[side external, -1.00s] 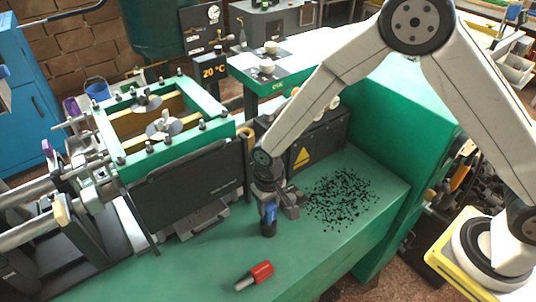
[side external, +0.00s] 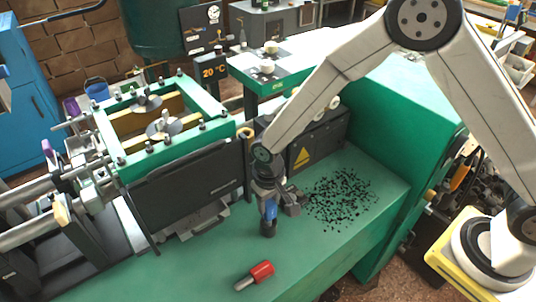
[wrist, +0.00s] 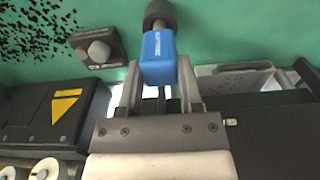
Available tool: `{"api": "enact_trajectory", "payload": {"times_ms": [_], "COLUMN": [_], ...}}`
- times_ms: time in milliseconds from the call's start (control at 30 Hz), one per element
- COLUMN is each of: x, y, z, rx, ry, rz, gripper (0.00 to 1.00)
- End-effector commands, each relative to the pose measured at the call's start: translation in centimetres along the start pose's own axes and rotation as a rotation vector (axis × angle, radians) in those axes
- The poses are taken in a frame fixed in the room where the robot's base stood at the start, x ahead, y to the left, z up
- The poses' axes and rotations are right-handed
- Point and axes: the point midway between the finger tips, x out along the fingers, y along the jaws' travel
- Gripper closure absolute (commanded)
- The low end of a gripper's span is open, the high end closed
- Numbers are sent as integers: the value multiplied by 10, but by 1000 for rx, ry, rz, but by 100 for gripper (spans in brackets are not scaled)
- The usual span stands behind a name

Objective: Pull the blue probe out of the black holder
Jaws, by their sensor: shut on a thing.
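The blue probe (side external: 270,211) stands upright above the small black holder (side external: 268,230) on the green bench. My gripper (side external: 269,200) is above the holder and shut on the probe's blue body. In the wrist view the blue probe (wrist: 158,58) sits between the two fingers (wrist: 160,82), and the round dark holder (wrist: 160,14) shows just beyond it. The probe's lower end is hidden, so I cannot tell how much of it is inside the holder.
A red-handled tool (side external: 262,270) lies on the bench in front. A small dark block with a grey knob (side external: 294,202) stands close to the right. Black scraps (side external: 343,200) are scattered farther right. A black panel (side external: 190,190) stands to the left.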

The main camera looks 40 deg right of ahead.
Motion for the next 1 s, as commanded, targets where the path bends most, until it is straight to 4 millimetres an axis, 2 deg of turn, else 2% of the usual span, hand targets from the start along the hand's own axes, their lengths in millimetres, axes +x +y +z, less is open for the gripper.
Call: {"api": "enact_trajectory", "payload": {"times_ms": [1000], "x": [-22], "y": [0], "z": [0], "rx": [0], "ry": [1], "rz": [-1], "gripper": [100]}}
